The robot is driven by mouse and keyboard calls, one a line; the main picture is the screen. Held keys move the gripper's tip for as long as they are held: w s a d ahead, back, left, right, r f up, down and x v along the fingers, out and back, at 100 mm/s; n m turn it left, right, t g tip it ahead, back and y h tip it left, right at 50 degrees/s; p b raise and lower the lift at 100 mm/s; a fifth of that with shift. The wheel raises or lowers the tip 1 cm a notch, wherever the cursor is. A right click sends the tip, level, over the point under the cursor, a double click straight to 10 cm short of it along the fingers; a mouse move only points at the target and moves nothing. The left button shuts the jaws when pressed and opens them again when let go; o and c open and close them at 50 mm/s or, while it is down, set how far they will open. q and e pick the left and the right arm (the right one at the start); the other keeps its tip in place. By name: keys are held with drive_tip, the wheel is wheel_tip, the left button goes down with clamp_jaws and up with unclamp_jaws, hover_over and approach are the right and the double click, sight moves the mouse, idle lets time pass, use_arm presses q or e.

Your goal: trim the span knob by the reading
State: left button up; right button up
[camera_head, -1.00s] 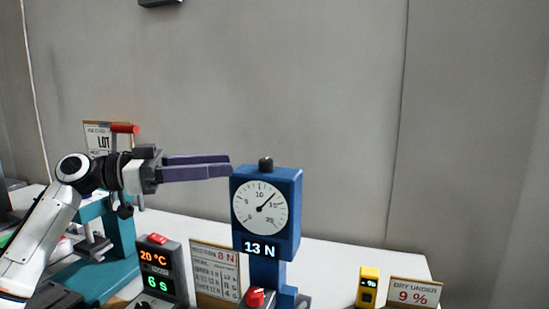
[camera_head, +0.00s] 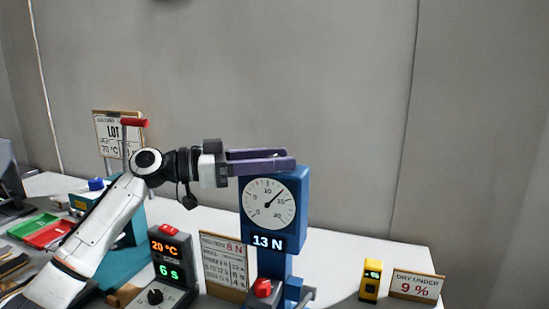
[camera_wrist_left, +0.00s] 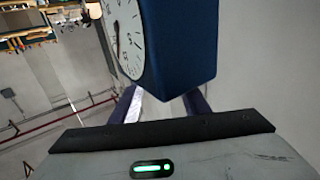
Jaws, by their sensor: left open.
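A blue force gauge (camera_head: 300,212) with a white round dial (camera_head: 269,205) stands on a blue column. Its lit readout (camera_head: 267,242) shows 13 N, and the needle points up and right. My left gripper (camera_head: 292,161) is open at the gauge's top, its purple fingers reaching across it from the left. The black knob on top is hidden by the fingers, so I cannot tell whether it lies between them. In the left wrist view, the blue housing (camera_wrist_left: 185,45) fills the space beyond the two fingers (camera_wrist_left: 165,100). My right gripper is not in view.
A card (camera_head: 225,266) headed 8 N stands left of the column, beside a timer box (camera_head: 172,262) showing 20 °C and 6 s. A red knob (camera_head: 262,288) sits before the column. A yellow meter (camera_head: 371,281) and a 9 % card (camera_head: 415,286) stand at right.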

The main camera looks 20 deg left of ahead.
use_arm(q)
drive_tip(key=c, duration=1.1)
drive_tip(key=shift+o, duration=0.2)
